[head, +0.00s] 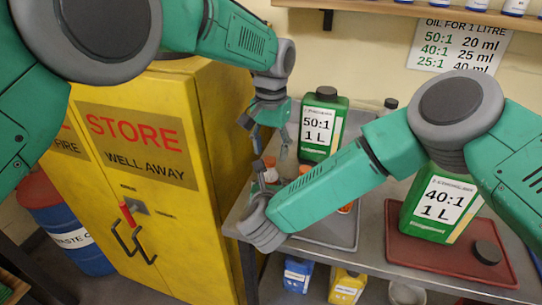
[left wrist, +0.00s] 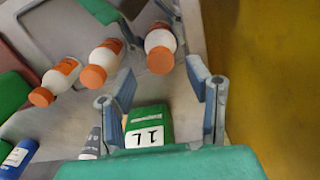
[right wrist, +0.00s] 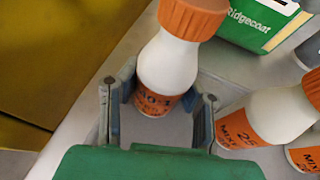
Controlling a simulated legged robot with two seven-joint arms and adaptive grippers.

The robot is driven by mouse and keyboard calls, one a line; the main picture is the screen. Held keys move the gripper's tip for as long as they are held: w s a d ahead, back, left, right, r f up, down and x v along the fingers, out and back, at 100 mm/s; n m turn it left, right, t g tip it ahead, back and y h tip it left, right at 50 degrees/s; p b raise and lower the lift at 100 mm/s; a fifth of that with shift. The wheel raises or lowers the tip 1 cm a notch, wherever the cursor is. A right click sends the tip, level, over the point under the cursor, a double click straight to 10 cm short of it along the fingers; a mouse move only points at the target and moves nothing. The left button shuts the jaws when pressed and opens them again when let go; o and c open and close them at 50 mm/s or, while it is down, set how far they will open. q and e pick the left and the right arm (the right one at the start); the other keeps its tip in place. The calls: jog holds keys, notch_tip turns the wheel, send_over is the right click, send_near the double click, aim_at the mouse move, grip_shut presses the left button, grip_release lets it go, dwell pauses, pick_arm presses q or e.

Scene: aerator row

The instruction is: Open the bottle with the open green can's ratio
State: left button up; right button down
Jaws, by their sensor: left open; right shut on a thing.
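My right gripper (right wrist: 155,100) is shut around a white bottle (right wrist: 165,65) with an orange cap. Its orange label seems to read 40:1. My left gripper (head: 269,132) is open, above that bottle. In the left wrist view, the bottle's orange cap (left wrist: 160,60) shows between and beyond the open fingers. The green 40:1 can (head: 437,203) stands on the red tray (head: 455,262); my right arm hides its top. A loose black cap (head: 487,252) lies on that tray. The green 50:1 can (head: 322,128) stands at the back with a dark cap on.
Two similar orange-capped bottles (left wrist: 103,62) (left wrist: 55,80) stand beside the held one. A grey tray (head: 335,238) lies on the metal bench. The yellow cabinet (head: 160,170) is close on the left. A ratio sign (head: 460,45) hangs on the wall.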

pick_arm(q)
jog(key=shift+r, duration=0.85)
jog(key=shift+c, duration=0.3)
jog(key=m, duration=0.3)
jog(key=shift+s+d+r+m, duration=0.2)
jog(key=shift+s+m, duration=0.1)
jog(key=shift+m, duration=0.1)
jog(key=shift+r+m, duration=0.3)
jog(key=shift+m, duration=0.9)
jog(key=shift+r+m, duration=0.35)
jog(key=shift+m, duration=0.65)
jog(key=m, duration=0.1)
jog(key=r+m, duration=0.1)
jog(key=m, duration=0.1)
jog(key=shift+w+a+r+m, duration=0.2)
jog(key=shift+w+r+m, duration=0.05)
jog(key=shift+w+m, duration=0.15)
jog(key=shift+f, duration=0.1)
jog(key=shift+m, duration=0.3)
notch_tip(320, 180, down, 8)
jog(key=shift+s+r, duration=0.1)
jog(key=shift+r, duration=0.15)
jog(key=shift+c, duration=0.5)
